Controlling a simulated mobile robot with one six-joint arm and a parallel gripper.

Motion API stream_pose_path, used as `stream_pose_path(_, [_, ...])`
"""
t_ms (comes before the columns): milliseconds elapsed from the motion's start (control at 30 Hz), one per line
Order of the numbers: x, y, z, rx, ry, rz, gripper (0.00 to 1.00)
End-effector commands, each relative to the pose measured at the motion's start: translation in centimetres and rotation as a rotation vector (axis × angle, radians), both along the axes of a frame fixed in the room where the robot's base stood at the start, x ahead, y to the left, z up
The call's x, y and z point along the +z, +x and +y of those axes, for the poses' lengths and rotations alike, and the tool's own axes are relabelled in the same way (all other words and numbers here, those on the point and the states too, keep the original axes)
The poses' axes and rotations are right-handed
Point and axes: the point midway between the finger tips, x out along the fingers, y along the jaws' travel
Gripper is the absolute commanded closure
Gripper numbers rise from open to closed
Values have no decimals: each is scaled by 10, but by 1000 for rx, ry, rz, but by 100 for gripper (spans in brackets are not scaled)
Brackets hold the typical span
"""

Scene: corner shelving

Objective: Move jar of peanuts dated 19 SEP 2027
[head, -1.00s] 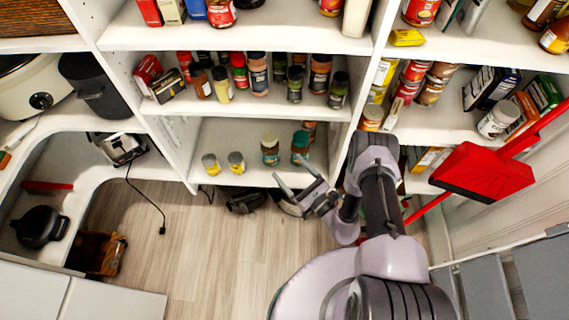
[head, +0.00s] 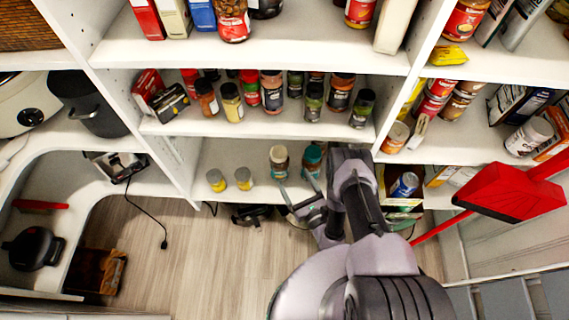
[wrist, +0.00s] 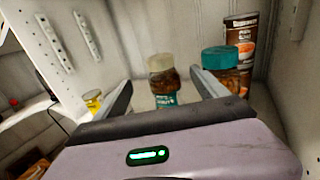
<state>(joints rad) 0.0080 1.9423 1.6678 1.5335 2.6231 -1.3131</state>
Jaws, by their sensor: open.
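Two jars stand upright on the lower shelf (head: 232,160). One has a cream lid (head: 278,160), brown contents and a teal label; the other has a teal lid (head: 313,155). No date is readable, so I cannot tell which is dated 19 SEP 2027. My gripper (head: 302,193) is open and empty at the shelf's front edge. In the wrist view the cream-lidded jar (wrist: 163,82) shows between the fingers of my gripper (wrist: 160,84), beyond the tips. The teal-lidded jar (wrist: 222,66) is to the right, partly hidden by the right finger.
Two small yellow-labelled jars (head: 216,180) stand left on the same shelf. Brown cans (wrist: 240,38) stand behind the teal-lidded jar. The shelf above (head: 205,125) holds a row of several jars. A red dustpan (head: 505,190) is at right. Upright panels bound the bay.

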Motion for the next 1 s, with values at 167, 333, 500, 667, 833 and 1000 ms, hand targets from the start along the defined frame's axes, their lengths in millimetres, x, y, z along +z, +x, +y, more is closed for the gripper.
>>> stream_pose_path(167, [-5,32,17,3,0,-4,17])
stream_pose_path(333, [-4,63,33,2,0,-3,17])
stream_pose_path(500, [-3,91,47,1,1,-2,17])
stream_pose_path(667, [-2,108,55,0,2,-1,17])
stream_pose_path(833, [0,115,58,-1,2,1,17])
stream_pose_path(1000, [0,115,58,-1,1,2,17])
